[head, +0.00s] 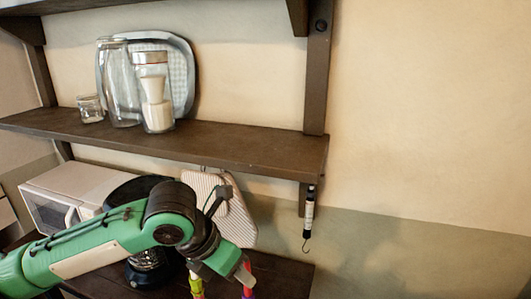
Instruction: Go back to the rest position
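My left arm, green with dark joints, comes in from the left at the bottom of the head view. My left gripper (242,274) is at its end, pointing down low in front of the lower shelf (285,272). Its fingertips are small and partly hidden, so I cannot tell whether it is open or shut. A yellow-green thing (196,284) and a pink-red thing (248,291) show just below the wrist, cut off by the bottom edge. I cannot tell whether the gripper touches either. My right gripper is not in view.
The middle shelf (240,145) holds a small glass (90,108), a tall glass jar (121,85), a jar with white contents (156,105) and a tray (183,60). A white microwave (70,185) stands behind my arm. A hook tool (309,212) hangs right. Space right of the shelves is clear.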

